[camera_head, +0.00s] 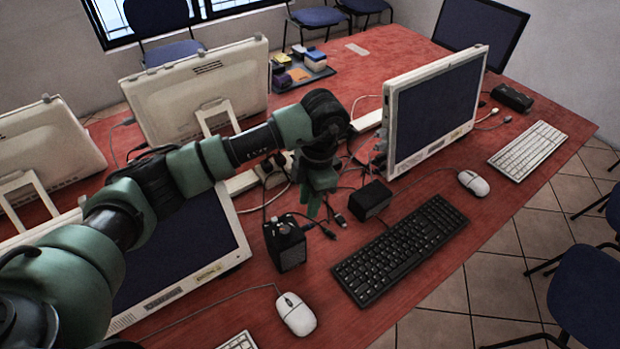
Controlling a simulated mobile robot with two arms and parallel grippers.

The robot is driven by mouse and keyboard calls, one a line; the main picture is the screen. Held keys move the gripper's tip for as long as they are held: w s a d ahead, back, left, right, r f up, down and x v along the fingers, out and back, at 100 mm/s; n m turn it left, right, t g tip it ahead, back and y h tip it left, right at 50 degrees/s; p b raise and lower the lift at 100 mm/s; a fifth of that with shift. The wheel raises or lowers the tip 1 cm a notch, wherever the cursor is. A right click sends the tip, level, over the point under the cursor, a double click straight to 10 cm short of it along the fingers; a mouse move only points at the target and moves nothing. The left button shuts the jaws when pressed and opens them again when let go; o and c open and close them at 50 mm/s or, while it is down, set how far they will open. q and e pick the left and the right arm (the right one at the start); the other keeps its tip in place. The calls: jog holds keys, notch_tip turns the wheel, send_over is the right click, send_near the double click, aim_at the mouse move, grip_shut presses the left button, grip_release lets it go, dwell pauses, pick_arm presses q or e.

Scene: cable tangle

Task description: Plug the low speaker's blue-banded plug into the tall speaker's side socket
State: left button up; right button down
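The tall black speaker (291,252) stands upright on the red table, with a knob and small fittings on its top. The low black speaker (370,200) lies to its right, behind the black keyboard. Dark cables with small plugs (340,219) lie between the two speakers; I cannot make out a blue band on any of them. My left gripper (313,209) points down above the cables, behind and between the speakers. Its fingers overlap from this angle, so their opening and anything between them are hidden. The tall speaker's side socket is not clear. My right gripper is not in view.
A monitor (437,107) stands at the right, and another (187,246) is partly behind my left arm. Tangled cables and a power strip (241,183) lie near the gripper.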

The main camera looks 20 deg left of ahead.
aim_at(305, 226)
pick_arm(q)
jog(key=f, duration=0.2)
jog(key=f+p, duration=0.1)
jog(key=f, duration=0.2)
jog(key=s+f, duration=0.1)
jog(key=f, duration=0.1)
jog(key=shift+a+f+p, duration=0.2)
jog(key=shift+a+p, duration=0.1)
jog(key=shift+p, duration=0.1)
grip_shut()
jog(key=shift+o, duration=1.3)
grip_release()
